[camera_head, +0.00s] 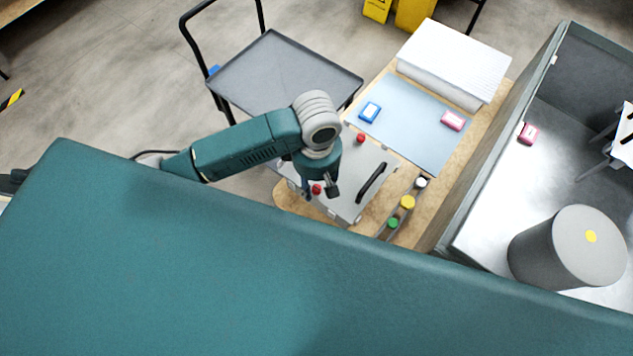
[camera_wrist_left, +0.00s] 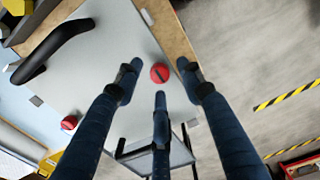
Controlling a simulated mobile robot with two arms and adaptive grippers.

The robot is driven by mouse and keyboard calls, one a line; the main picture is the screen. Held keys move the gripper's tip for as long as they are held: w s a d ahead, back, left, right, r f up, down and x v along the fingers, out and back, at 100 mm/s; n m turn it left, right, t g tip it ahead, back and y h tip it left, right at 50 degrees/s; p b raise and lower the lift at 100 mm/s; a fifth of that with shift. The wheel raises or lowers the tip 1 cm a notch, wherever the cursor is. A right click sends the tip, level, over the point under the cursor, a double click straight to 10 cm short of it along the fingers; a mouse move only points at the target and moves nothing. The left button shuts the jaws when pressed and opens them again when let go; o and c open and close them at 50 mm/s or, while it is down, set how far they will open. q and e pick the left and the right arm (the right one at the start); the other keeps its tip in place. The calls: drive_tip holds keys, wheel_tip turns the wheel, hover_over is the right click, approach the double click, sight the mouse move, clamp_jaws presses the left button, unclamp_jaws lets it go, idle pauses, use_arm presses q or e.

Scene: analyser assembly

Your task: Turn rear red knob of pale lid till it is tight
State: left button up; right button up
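The pale lid (camera_head: 345,203) is a light grey plate with a black handle (camera_head: 370,182) on the wooden table. Two red knobs sit along its left side in the head view: one farther off (camera_head: 361,139) and one nearer (camera_head: 317,189). My left gripper (camera_head: 322,190) is over the nearer knob. In the left wrist view, the three dark fingers of this gripper (camera_wrist_left: 160,84) are spread and open, with that red knob (camera_wrist_left: 160,73) between and beyond their tips, apparently untouched. The other red knob (camera_wrist_left: 69,122) shows at lower left, clear of the fingers. My right gripper is not in view.
Bottles with white, yellow and green caps (camera_head: 407,202) stand right of the lid. A blue-grey mat (camera_head: 410,125) holds a blue box (camera_head: 370,112) and a pink box (camera_head: 453,121). A grey cart (camera_head: 285,75) stands behind. A steel bay with a grey cylinder (camera_head: 560,250) is at right.

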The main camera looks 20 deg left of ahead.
use_arm(q)
drive_tip(key=shift+f, duration=0.45)
drive_tip(key=shift+c, duration=0.5)
clamp_jaws()
drive_tip(key=shift+m, duration=0.3)
